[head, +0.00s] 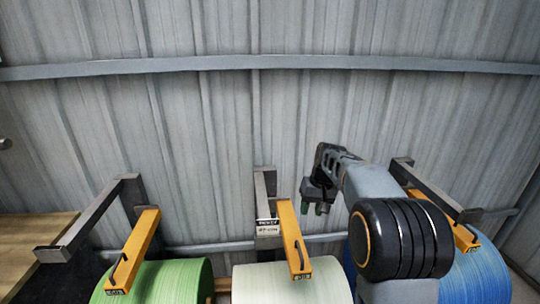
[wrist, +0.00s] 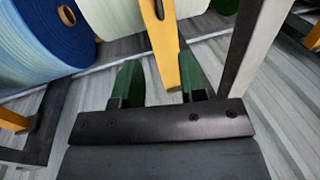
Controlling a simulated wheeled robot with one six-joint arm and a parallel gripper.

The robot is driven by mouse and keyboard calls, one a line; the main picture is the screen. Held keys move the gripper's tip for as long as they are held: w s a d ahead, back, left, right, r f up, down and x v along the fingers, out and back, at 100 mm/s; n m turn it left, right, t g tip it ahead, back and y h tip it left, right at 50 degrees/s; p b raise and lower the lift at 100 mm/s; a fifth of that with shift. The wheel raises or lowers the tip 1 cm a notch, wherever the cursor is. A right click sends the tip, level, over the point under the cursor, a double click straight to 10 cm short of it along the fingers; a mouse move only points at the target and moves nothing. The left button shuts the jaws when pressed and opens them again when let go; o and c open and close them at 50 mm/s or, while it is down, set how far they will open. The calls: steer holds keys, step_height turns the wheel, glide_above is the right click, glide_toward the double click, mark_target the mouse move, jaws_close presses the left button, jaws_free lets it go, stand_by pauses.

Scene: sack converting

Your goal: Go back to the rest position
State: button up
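My gripper (head: 315,208) hangs at the end of my arm, fingers down, near the upper end of the middle yellow arm (head: 293,238). In the wrist view my gripper's (wrist: 160,72) two green fingers stand apart. A yellow bar (wrist: 160,40) shows between them; whether it lies between the fingers or only behind them I cannot tell. I see nothing held.
A green roll (head: 155,283), a white roll (head: 285,283) and a blue roll (head: 478,277) stand in a row, with yellow arms over them. Dark brackets (head: 98,212) rise behind. A wooden surface (head: 28,238) lies left. A corrugated wall (head: 240,115) closes the back.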

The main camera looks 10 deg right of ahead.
steer(key=s+a+t+h, duration=0.1)
steer(key=s, duration=1)
steer(key=s+a+f+t+h, duration=0.1)
steer(key=s+a+t, duration=0.1)
steer(key=s, duration=1)
steer(key=shift+a+f, duration=0.2)
steer(key=shift+f, duration=0.05)
